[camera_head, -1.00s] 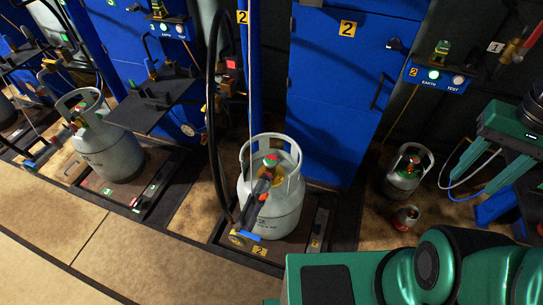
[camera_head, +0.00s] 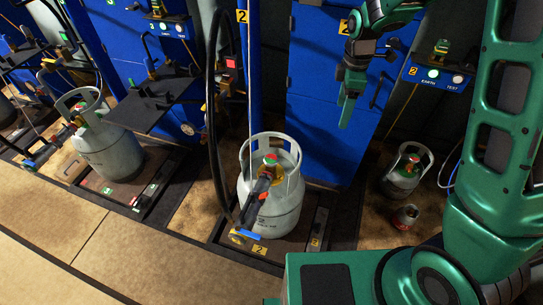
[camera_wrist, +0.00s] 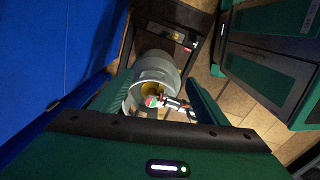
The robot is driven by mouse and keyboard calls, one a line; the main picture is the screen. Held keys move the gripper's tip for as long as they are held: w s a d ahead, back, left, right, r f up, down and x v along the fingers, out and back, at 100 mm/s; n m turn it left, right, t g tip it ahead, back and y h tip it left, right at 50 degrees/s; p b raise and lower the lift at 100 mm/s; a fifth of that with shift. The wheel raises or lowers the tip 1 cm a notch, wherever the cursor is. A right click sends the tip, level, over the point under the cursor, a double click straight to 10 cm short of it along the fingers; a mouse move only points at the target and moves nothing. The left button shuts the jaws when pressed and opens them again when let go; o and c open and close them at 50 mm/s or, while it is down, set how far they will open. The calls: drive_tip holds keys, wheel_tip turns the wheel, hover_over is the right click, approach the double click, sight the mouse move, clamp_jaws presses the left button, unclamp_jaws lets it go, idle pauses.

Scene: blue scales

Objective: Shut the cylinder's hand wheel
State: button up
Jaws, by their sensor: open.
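The grey gas cylinder (camera_head: 285,215) stands upright on scale 2 in the head view, with an open collar around its top. Its hand wheel (camera_head: 271,158), red and green, sits on the brass valve inside the collar. A black and red filling coupling (camera_head: 260,188) reaches from the valve toward the front. My gripper (camera_head: 347,112) is open and empty, above and to the right of the cylinder, apart from it. In the wrist view, the cylinder (camera_wrist: 152,68) and hand wheel (camera_wrist: 151,101) appear between my open fingers (camera_wrist: 156,78), farther below.
A blue cabinet (camera_head: 320,130) stands close behind the cylinder. A black hose (camera_head: 212,130) and blue post (camera_head: 256,70) rise at its left. A smaller cylinder (camera_head: 406,172) and a small canister (camera_head: 405,217) stand at the right. Another cylinder (camera_head: 110,150) stands on the left scale.

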drive_tip(key=w+a+f+n, duration=0.4)
drive_tip(key=a+f+n, duration=0.4)
drive_tip(key=a, duration=0.4)
drive_tip(key=n, duration=0.5)
hover_over(271, 159)
wheel_tip(271, 159, down, 10)
drive_tip(key=r, duration=0.1)
wheel_tip(271, 159, down, 10)
drive_tip(key=shift+w+f, duration=0.1)
drive_tip(key=shift+f, duration=0.15)
drive_tip(key=shift+c, duration=0.4)
drive_tip(key=c, duration=1)
drive_tip(key=shift+o, duration=0.2)
drive_tip(key=shift+d, duration=0.2)
drive_tip(key=shift+a, duration=0.15)
